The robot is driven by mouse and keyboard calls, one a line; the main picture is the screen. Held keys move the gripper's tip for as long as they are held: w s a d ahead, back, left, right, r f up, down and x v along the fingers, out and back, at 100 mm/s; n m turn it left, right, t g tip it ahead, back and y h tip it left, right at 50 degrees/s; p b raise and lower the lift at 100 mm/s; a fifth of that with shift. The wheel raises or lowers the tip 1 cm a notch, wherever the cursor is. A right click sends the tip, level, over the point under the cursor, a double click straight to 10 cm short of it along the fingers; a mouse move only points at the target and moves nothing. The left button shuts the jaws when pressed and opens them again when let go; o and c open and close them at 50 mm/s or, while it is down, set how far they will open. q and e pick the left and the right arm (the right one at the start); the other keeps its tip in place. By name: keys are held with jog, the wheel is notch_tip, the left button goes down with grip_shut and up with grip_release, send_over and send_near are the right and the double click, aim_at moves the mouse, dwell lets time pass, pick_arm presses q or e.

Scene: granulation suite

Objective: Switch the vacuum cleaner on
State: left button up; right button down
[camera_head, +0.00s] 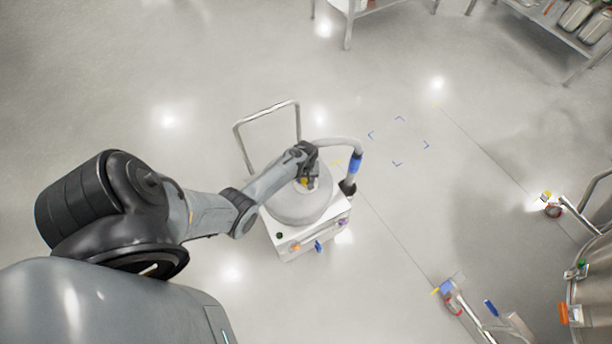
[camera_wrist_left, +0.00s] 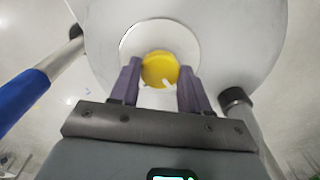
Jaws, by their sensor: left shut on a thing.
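The vacuum cleaner (camera_head: 290,210) stands on the floor in the middle of the head view, with a pale round top on a boxy base. In the left wrist view its top (camera_wrist_left: 215,35) carries a white disc with a round yellow knob (camera_wrist_left: 159,69) in the centre. A small white mark shows on the knob's near side. My left gripper (camera_head: 307,182) reaches down to the top from the left. In the wrist view its two purple-grey fingers (camera_wrist_left: 157,82) are on either side of the knob, shut on it. The right gripper is not in view.
A hose with a blue cuff (camera_head: 355,163) rises at the cleaner's right side and a metal push handle (camera_head: 237,126) behind it. A steel vessel (camera_head: 592,290) stands at the right edge, a metal bench (camera_head: 556,27) at the top right. Floor to the left is clear.

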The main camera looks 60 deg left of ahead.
pick_arm(q)
jog(key=m+p, duration=0.1)
jog(key=m, duration=0.1)
jog(key=shift+r+m, duration=0.15)
jog(key=shift+m, duration=0.25)
jog(key=m+p, duration=0.1)
jog(key=m, duration=0.2)
jog(key=shift+m, duration=0.3)
jog(key=m, duration=0.3)
jog(key=shift+m, duration=1.3)
jog(key=shift+f, duration=0.2)
jog(key=o, duration=1.1)
jog(key=shift+c, duration=0.2)
jog(key=shift+r, duration=0.15)
